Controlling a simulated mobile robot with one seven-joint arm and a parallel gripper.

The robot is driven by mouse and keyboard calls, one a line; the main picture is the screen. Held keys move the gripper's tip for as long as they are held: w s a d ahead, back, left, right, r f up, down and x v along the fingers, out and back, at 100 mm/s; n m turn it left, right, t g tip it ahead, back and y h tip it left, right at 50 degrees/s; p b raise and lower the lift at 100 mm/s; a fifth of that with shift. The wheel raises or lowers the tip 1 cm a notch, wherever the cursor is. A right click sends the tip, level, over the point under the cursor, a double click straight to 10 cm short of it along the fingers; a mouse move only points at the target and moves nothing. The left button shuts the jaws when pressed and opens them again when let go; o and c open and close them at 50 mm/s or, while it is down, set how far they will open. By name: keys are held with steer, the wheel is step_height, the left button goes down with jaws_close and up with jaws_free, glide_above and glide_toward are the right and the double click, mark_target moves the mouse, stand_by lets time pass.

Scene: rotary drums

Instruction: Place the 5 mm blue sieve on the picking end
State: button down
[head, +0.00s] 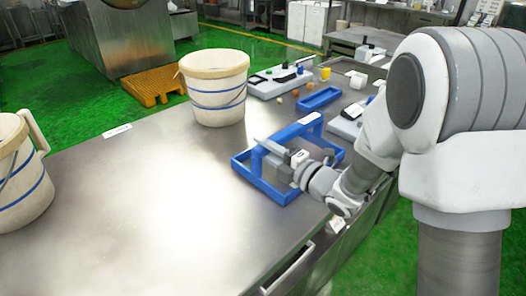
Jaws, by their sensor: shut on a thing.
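The blue sieve (258,182) is an open rectangular blue frame with a raised blue bar across it. It is at the right part of the steel table (150,220), low over the top or on it; I cannot tell if it touches. My gripper (282,160) is at the sieve's raised bar and is shut on it. The fingertips are small and partly hidden by the wrist. No size mark on the sieve is legible, and nothing in view is clearly marked as the picking end.
A white bucket with blue bands (215,95) stands at the table's back edge, another (22,180) at the far left. Behind the sieve are a scale (280,80), a small blue tray (320,98) and a yellow cup (325,73). The table's middle is clear.

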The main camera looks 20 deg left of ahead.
steer(key=shift+f, duration=0.35)
steer(key=c, duration=0.6)
jaws_free()
steer(key=shift+s+d, duration=0.1)
steer(key=shift+d, duration=0.05)
steer(key=v, duration=1.1)
steer(key=shift+s+d, duration=0.15)
steer(key=shift+d, duration=0.15)
